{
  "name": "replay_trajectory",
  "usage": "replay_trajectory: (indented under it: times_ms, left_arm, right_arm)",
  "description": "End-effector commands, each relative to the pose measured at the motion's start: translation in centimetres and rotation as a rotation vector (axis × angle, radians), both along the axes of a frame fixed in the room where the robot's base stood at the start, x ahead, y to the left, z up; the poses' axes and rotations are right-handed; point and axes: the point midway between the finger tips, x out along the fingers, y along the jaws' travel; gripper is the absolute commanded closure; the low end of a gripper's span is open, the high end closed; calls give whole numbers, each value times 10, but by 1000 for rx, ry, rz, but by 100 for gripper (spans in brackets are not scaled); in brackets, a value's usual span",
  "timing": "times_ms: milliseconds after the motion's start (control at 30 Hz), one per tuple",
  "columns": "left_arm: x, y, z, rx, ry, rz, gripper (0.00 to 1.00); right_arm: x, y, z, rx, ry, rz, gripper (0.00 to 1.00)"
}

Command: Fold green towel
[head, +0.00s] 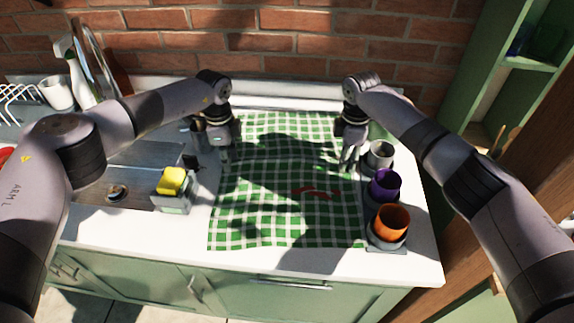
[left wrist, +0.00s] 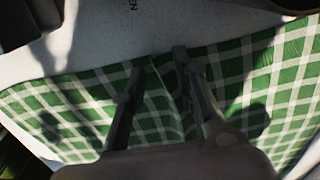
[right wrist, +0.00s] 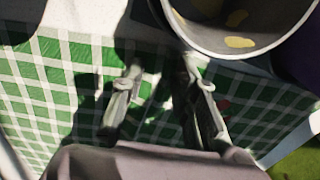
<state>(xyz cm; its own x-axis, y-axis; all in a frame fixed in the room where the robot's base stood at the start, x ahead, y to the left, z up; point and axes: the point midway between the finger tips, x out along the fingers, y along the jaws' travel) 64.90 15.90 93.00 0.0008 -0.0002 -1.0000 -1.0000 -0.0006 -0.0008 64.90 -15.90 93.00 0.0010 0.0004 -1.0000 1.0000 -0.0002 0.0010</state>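A green-and-white checked towel (head: 285,215) lies spread over the white counter, a little wavy, its front edge near the counter's front. My left gripper (head: 223,153) is at the towel's far left part. In the left wrist view its fingers (left wrist: 163,60) are a little apart, with a creased part of the towel's edge between or below them; I see no clear grip. My right gripper (head: 348,158) is over the towel's right side, beside the grey cup. In the right wrist view its fingers (right wrist: 160,70) are apart above the towel (right wrist: 45,85).
A grey cup (head: 380,155), a purple cup (head: 384,184) and an orange cup (head: 392,222) stand in a row along the towel's right side. A yellow sponge (head: 172,180) in a holder stands left of it, by the sink (head: 130,195). A red mark or object (head: 317,193) shows on the towel.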

Motion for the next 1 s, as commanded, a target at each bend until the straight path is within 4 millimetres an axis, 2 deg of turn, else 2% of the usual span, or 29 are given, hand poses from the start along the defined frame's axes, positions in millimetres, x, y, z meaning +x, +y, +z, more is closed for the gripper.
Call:
replay_trajectory:
  times_ms: [767,1000]
  left_arm:
    - [0,0,-3,0,0,0,100]
    - [0,0,-3,0,0,0,100]
  right_arm:
    - [-1,-1,-4,-2,3,-1,100]
    - [-1,-1,-5,-2,3,-1,100]
